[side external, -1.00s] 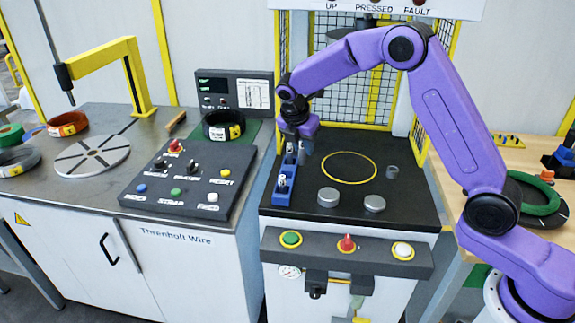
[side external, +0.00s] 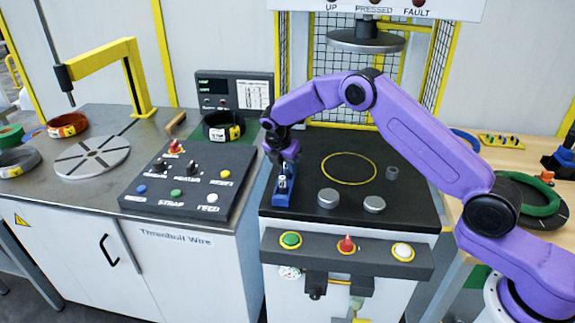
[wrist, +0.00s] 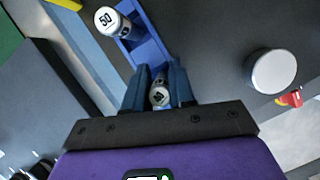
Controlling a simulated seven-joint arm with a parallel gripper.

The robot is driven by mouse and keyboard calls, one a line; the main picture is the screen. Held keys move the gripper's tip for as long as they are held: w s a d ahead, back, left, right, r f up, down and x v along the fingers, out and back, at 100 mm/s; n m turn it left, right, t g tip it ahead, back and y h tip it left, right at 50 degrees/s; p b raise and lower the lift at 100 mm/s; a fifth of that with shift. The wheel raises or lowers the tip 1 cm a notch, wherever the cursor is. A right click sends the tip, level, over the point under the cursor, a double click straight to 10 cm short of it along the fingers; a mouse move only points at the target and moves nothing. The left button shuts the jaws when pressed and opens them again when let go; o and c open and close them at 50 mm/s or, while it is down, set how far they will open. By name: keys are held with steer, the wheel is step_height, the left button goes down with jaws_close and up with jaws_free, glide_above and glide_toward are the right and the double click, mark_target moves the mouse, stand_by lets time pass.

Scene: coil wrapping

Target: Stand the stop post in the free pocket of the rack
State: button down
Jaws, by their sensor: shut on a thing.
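The blue rack (side external: 278,198) lies on the left part of the black press table; it also shows in the wrist view (wrist: 152,48). A pale round-topped post marked 50 (wrist: 107,20) stands in the rack's far part in the wrist view. My gripper (wrist: 158,88) is shut on a second pale post with a dark marking (wrist: 158,97), which I take as the stop post. In the side view my gripper (side external: 284,165) is low over the rack. The fingers hide the held post's lower end, so I cannot tell whether it is seated in a pocket.
Two silver round knobs (side external: 328,198) (side external: 375,204) stand right of the rack. The dark button panel (side external: 190,180) is to the left. The press plate (side external: 365,41) hangs above.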

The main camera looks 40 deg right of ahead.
steer(key=shift+f, duration=0.15)
steer(key=c, duration=0.9)
jaws_free()
steer(key=shift+c, duration=0.2)
steer(key=v, duration=1.2)
steer(key=shift+a, duration=0.15)
